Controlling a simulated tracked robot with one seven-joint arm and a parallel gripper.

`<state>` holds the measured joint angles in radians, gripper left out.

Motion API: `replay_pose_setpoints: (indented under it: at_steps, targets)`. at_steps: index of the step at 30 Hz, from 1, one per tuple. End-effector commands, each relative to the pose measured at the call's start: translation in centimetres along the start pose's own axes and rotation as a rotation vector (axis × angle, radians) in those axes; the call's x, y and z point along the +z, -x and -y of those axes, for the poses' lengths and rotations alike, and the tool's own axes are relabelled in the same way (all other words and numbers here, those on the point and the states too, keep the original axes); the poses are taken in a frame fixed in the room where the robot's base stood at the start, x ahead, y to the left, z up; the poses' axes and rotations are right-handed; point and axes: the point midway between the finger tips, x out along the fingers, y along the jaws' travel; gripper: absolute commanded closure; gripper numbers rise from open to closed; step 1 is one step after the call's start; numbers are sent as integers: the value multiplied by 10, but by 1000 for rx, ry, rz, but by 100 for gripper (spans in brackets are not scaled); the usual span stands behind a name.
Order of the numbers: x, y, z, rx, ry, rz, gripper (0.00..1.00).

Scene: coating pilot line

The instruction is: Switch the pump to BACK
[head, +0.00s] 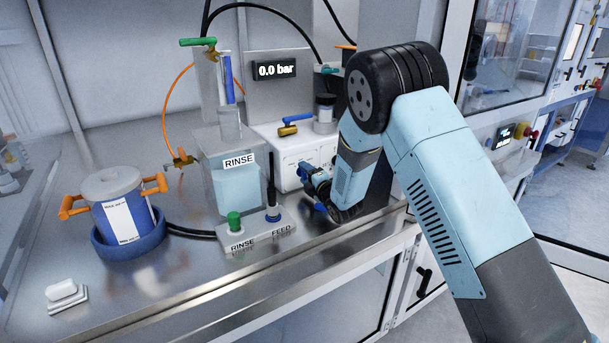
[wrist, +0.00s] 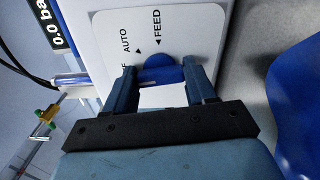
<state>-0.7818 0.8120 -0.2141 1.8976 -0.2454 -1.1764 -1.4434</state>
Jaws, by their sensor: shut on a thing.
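The pump's white box (head: 287,160) stands on the bench at the centre of the head view. In the wrist view, its white label plate (wrist: 110,25) reads FEED and AUTO, with a third label partly hidden by a finger; I see no BACK. A blue knob (wrist: 160,66) sits on this plate beneath the FEED and AUTO arrows. My gripper (wrist: 164,82) is shut on the blue knob, one finger on each side. I cannot tell which label the knob points at. In the head view, my gripper (head: 312,180) is at the box's front right, partly hidden by my wrist.
A RINSE bottle (head: 228,190) and a small base with green and blue fittings (head: 248,232) stand left of my gripper. A blue pot with orange handles (head: 124,222) is further left. A pressure display (head: 276,70) reads 0.0 bar. The front left bench is mostly clear.

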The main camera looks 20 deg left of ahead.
Motion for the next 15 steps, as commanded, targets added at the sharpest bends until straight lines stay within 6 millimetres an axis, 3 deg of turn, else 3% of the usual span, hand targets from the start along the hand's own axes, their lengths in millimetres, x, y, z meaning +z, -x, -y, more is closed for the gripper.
replay_pose_setpoints:
  at_steps: [15]
  targets:
    - [-6,1,4,-7,615,-12,84]
